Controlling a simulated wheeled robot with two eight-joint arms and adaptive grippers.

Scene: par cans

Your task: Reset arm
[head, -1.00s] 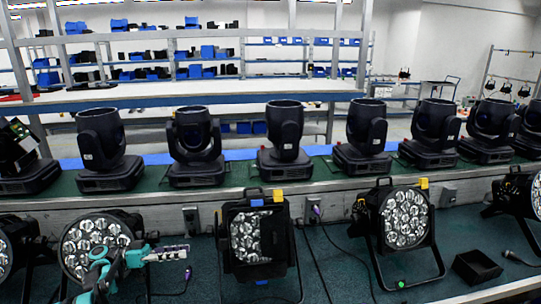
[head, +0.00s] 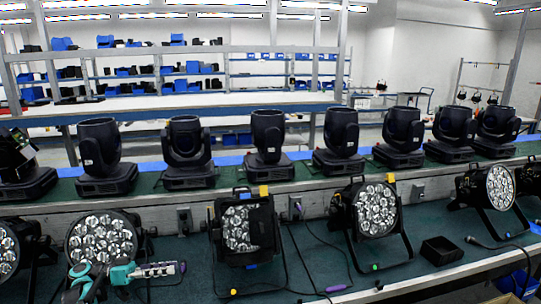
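My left gripper (head: 160,269) is low at the left of the head view, reaching in from a teal and grey arm. It points right, in front of a par can (head: 101,236) with a round face of several lenses. A purple connector end (head: 182,267) shows at or just behind its fingertips; I cannot tell whether it is held. The finger gap is too small to judge. More par cans stand on the bench: one with a square dark frame (head: 243,229) in the middle and a round one (head: 375,210) to its right. My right gripper is not in view.
A row of black moving-head lights (head: 268,138) stands on the green and blue strip behind. Loose cables and a purple connector (head: 336,288) lie in front. Shelves (head: 190,70) with blue bins are behind.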

